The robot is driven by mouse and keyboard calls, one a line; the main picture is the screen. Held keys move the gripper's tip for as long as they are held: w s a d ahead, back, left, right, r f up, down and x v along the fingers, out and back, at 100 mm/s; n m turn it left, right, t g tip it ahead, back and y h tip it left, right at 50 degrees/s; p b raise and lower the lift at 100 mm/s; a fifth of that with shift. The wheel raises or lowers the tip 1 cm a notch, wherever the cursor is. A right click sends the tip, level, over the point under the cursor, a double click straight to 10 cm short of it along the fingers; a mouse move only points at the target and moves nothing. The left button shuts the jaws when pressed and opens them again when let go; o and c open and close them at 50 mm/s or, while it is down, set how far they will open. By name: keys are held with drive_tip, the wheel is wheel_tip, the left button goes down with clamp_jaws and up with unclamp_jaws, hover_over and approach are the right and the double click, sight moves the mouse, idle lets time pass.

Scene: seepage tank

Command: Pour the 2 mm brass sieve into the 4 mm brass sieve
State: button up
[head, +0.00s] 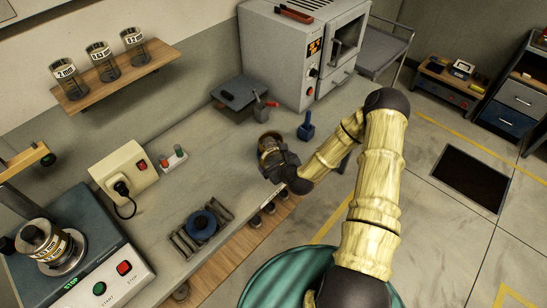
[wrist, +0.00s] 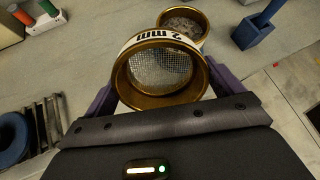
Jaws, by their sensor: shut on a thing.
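My gripper (head: 284,164) is low over the bench, its purple fingers (wrist: 160,84) shut around a brass sieve. The white label on this 2 mm brass sieve (wrist: 130,82) reads "2 mm" upside down in the wrist view. It is tilted, and its wire mesh faces the wrist camera with no grains visible on this side. A second brass sieve (wrist: 202,24), likely the 4 mm one, is just beyond it with grey grains inside; its label is hidden. In the head view both sieves overlap at the gripper, so I cannot tell whether they touch.
A blue block with a handle (head: 306,127) stands right of the sieves. A dark plate (head: 238,93) and an oven (head: 305,50) are behind. A rack with a blue ring (head: 202,224) lies front left. A shaker (head: 70,250) carries stacked sieves. Bench space between is clear.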

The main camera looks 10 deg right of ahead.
sight(279, 155)
drive_tip(key=r+m, duration=0.1)
drive_tip(key=r+h, duration=0.1)
drive_tip(key=d+r+m+h, duration=0.1)
drive_tip(key=shift+w+d+m, duration=0.1)
drive_tip(key=shift+w+m, duration=0.2)
wheel_tip(279, 155, down, 7)
drive_tip(key=b, duration=0.6)
drive_tip(key=shift+r+b, duration=0.1)
drive_tip(key=shift+b, duration=0.25)
